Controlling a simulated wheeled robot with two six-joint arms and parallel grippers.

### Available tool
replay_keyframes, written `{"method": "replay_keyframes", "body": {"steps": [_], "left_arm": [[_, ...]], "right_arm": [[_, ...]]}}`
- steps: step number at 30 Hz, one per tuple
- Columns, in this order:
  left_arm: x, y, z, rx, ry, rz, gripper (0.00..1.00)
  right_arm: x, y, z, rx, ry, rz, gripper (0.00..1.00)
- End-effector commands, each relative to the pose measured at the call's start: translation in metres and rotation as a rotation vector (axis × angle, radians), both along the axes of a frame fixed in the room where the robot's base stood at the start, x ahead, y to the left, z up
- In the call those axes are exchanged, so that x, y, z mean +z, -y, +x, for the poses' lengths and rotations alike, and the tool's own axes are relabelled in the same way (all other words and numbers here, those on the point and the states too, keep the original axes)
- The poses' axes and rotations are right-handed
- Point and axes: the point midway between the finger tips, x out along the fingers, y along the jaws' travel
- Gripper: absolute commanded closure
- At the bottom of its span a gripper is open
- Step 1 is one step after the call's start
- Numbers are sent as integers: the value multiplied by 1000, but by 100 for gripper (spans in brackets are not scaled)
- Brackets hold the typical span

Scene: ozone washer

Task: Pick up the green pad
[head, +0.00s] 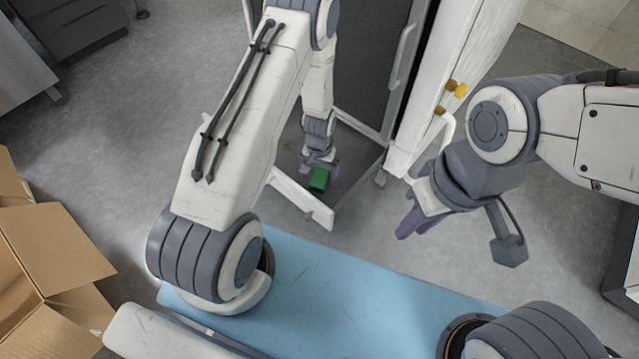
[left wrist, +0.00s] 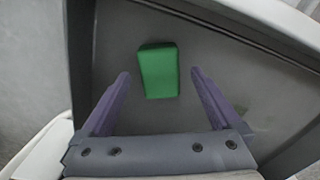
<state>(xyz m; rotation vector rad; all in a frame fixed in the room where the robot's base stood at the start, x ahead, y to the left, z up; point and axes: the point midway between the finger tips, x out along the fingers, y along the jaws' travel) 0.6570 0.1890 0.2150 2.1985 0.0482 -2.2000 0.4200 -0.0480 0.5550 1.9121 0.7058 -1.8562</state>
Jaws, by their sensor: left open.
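The green pad (head: 319,180) is a small green block. In the left wrist view the green pad (left wrist: 158,71) lies on a grey floor inside the washer's frame. My left gripper (left wrist: 158,82) is open, with its two purple fingers on either side of the pad's near end and gaps to both. In the head view my left gripper (head: 322,166) reaches down at the pad and partly covers it. My right gripper (head: 416,222) hangs at the right, apart from the pad; I cannot tell how far its purple fingers are spread.
The washer's dark panel (head: 368,65) and white side wall (head: 440,90) with yellow knobs stand close around my left arm. A low white frame edge (head: 300,198) runs beside the pad. A cardboard box (head: 55,250) is at the left. Grey floor is clear between.

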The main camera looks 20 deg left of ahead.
Motion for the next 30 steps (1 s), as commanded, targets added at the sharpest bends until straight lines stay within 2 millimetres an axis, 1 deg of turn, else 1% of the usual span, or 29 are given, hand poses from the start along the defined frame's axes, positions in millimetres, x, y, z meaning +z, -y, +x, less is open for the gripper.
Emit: {"method": "replay_keyframes", "body": {"steps": [1, 3, 11, 12, 14, 15, 18, 19, 20, 26, 30], "left_arm": [[-15, 0, 0, 0, -1, 0, 3], [-22, 0, 0, 0, 0, 0, 3], [-22, 0, 0, 0, 1, 0, 3], [-21, 0, 0, 0, 1, 0, 18], [-21, 0, 0, 0, 1, 0, 41], [-21, 0, 0, 0, 1, 0, 56], [-21, 0, 0, 0, 1, 0, 91], [-21, 0, 0, 0, 1, 0, 91], [-21, 0, 0, 0, 1, 0, 100], [-20, 0, 0, 0, 1, 0, 100], [-11, 0, 0, 0, 1, 0, 100]], "right_arm": [[-12, 0, 0, 0, 0, 0, 73], [-15, 0, 0, 0, 0, 0, 73], [-14, 0, 0, 0, 0, 0, 73], [-14, 0, 0, 0, 0, 0, 73], [-14, 0, 0, 0, 0, 0, 73], [-14, 0, 0, 0, 0, 0, 73], [-14, 0, 0, 0, 0, 0, 73], [-14, 0, 0, 0, 0, 0, 73], [-14, 0, 0, 0, 0, 0, 73], [-13, 0, 0, 0, 0, 0, 73], [-6, 0, 0, 0, 0, 0, 73]]}}
